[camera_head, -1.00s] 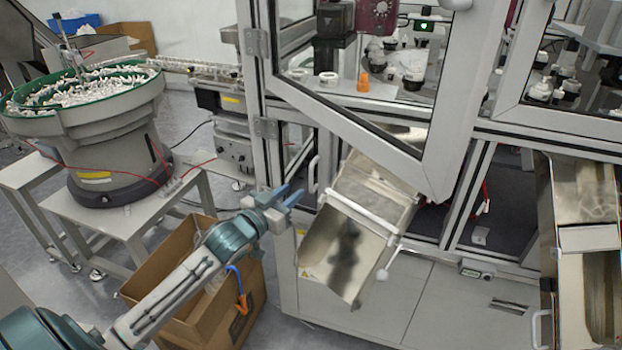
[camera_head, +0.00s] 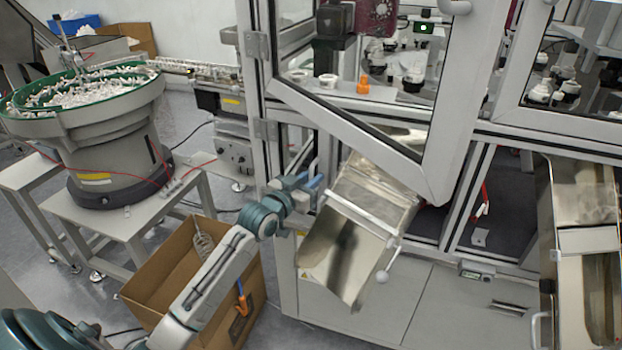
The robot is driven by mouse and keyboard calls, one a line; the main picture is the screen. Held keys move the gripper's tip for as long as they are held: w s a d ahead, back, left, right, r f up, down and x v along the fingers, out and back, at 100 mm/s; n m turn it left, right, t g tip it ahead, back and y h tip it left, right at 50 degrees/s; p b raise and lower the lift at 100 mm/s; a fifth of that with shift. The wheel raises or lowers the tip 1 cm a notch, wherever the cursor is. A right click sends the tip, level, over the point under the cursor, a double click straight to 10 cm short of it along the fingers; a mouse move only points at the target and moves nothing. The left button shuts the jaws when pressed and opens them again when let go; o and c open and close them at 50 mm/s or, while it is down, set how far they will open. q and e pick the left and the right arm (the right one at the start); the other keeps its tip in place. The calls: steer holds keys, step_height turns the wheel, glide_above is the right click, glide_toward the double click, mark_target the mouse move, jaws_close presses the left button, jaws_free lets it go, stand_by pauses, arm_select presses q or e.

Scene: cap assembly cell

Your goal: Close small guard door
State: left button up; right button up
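The small guard door (camera_head: 296,155) is a narrow framed panel at the lower left of the machine, under the large glass door. It looks swung outward and shows nearly edge-on. Its pale upright handle (camera_head: 311,168) is partly hidden by my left gripper. My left gripper (camera_head: 316,184), with blue fingers, is at the handle's lower part. I cannot tell whether the fingers touch it or have closed on it. My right gripper is not in view.
The large glass door (camera_head: 380,135) stands open above. A metal chute (camera_head: 345,250) with a white bar is just right of my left gripper. A cardboard box (camera_head: 150,290) stands below my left arm. A bowl feeder (camera_head: 100,120) is at the left.

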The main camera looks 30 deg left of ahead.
arm_select(q)
jaws_close()
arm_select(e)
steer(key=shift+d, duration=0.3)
arm_select(q)
steer(key=shift+w, duration=0.1)
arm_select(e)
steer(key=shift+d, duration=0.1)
